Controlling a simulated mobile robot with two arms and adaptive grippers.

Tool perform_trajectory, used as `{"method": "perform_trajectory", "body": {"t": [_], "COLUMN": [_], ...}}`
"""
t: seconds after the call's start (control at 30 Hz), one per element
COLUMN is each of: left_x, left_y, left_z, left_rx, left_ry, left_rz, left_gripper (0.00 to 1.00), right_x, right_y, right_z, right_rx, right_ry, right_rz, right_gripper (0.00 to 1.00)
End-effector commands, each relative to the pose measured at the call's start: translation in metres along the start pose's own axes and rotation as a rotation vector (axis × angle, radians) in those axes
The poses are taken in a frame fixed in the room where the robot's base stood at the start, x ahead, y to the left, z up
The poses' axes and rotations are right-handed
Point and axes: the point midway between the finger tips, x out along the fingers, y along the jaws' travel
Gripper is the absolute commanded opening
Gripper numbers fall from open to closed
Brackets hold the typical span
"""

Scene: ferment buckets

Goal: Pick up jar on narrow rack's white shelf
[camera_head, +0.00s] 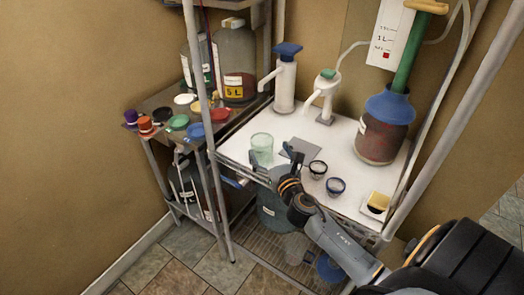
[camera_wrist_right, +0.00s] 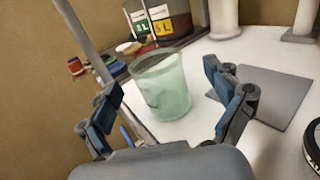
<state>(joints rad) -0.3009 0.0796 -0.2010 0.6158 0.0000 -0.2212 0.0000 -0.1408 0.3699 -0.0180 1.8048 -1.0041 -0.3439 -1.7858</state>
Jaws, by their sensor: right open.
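The jar (camera_head: 262,147) is a pale green translucent cup standing upright on the narrow rack's white shelf (camera_head: 235,142), near its front left. In the right wrist view the jar (camera_wrist_right: 160,88) stands ahead, between the two fingers, with its open rim up. My right gripper (camera_head: 273,157) is open and empty at the front edge of the shelf, just in front of the jar. In the wrist view the fingers (camera_wrist_right: 162,78) lie to either side of the jar with visible gaps. My left gripper is not in view.
A grey square plate (camera_head: 299,151) lies right of the jar. Two small dark-rimmed cups (camera_head: 336,187) stand farther right. White pump dispensers (camera_head: 285,80) and a blue-topped bottle (camera_head: 384,125) stand behind. A rack post (camera_head: 204,100) rises left of the jar.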

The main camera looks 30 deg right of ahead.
Motion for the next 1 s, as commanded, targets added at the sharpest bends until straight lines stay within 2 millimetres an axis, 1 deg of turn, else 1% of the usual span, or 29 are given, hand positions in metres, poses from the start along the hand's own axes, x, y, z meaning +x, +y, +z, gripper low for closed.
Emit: {"method": "perform_trajectory", "body": {"t": [0.03, 0.1, 0.27, 0.37, 0.57, 0.6, 0.67, 0.7, 0.77, 0.8, 0.87, 0.9, 1.0], "left_x": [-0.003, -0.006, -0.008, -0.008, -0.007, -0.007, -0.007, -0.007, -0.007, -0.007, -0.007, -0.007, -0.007], "left_y": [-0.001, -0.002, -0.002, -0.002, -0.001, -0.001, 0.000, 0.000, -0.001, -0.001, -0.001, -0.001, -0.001], "left_z": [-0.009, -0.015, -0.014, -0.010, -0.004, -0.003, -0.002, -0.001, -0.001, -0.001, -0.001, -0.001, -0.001], "left_rx": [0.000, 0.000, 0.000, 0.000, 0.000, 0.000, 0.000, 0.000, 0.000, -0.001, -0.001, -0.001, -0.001], "left_ry": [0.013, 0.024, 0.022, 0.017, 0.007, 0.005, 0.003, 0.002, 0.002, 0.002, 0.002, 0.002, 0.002], "left_rz": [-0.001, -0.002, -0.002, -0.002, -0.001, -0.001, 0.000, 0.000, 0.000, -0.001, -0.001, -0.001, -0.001], "left_gripper": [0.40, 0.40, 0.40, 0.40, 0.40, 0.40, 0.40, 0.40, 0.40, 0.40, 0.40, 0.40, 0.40], "right_x": [0.008, 0.019, 0.039, 0.043, 0.043, 0.043, 0.043, 0.043, 0.043, 0.043, 0.043, 0.043, 0.043], "right_y": [0.003, 0.005, 0.005, 0.005, 0.005, 0.005, 0.005, 0.005, 0.005, 0.005, 0.005, 0.005, 0.005], "right_z": [0.002, 0.001, -0.001, -0.002, -0.002, -0.002, -0.002, -0.002, -0.002, -0.002, -0.002, -0.002, -0.002], "right_rx": [0.004, 0.004, 0.001, 0.001, 0.000, 0.000, 0.000, 0.000, 0.000, 0.000, 0.000, 0.000, 0.000], "right_ry": [-0.001, -0.002, -0.001, 0.000, 0.000, 0.000, 0.000, 0.000, 0.000, 0.000, 0.000, -0.001, -0.001], "right_rz": [-0.001, -0.002, -0.001, 0.000, 0.000, 0.000, 0.000, 0.000, 0.000, 0.000, 0.000, 0.000, 0.000], "right_gripper": [0.91, 0.91, 0.91, 0.91, 0.91, 0.83, 0.71, 0.62, 0.50, 0.42, 0.30, 0.26, 0.26]}}
